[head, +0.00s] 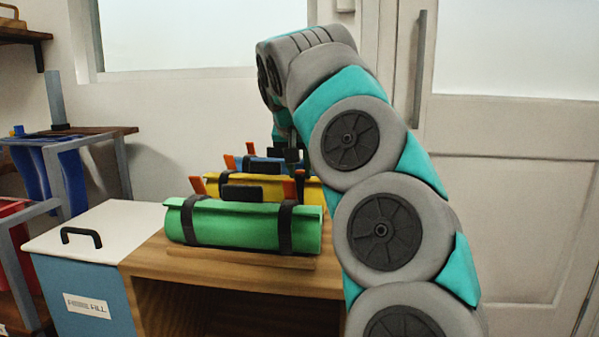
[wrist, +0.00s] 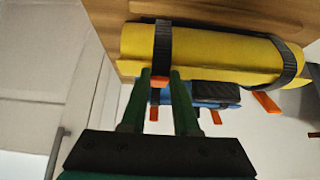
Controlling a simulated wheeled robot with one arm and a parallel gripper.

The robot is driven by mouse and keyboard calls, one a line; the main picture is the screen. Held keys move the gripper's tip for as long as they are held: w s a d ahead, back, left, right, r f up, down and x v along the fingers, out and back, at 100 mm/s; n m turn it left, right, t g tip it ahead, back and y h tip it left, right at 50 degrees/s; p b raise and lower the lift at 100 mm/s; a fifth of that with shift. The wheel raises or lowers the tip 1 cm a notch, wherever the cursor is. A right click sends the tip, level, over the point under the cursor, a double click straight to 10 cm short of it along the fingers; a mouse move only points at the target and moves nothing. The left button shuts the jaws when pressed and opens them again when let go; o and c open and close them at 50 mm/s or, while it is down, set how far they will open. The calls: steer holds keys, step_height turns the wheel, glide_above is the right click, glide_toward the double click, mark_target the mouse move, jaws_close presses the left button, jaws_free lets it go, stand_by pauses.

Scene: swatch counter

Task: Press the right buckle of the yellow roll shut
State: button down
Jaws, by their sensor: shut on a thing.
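The yellow roll (wrist: 215,50) lies across the top of the wrist view, with a black strap near each end. In the head view the yellow roll (head: 256,189) is partly hidden behind the green roll. My gripper (wrist: 160,76) has its two green fingers at the strap on the door side, the right one in the head view. They are shut on that strap's orange right buckle (wrist: 160,83), which shows between the fingertips. The yellow roll's other orange buckle (wrist: 267,101) sticks out from its strap. In the head view my arm hides most of the gripper.
The green roll (head: 240,226) lies in front on the wooden counter (head: 160,262). The blue roll (head: 263,166) lies behind the yellow one, its orange tabs standing out. A white-topped bin (head: 75,240) stands at left, a door (head: 510,200) at right.

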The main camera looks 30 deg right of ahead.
steer(key=c, duration=0.6)
jaws_free()
steer(key=shift+c, duration=0.2)
steer(key=v, duration=0.7)
steer(key=shift+r+p, duration=0.3)
steer(key=shift+p, duration=0.05)
steer(key=shift+s+a, duration=0.1)
steer(key=shift+s, duration=0.05)
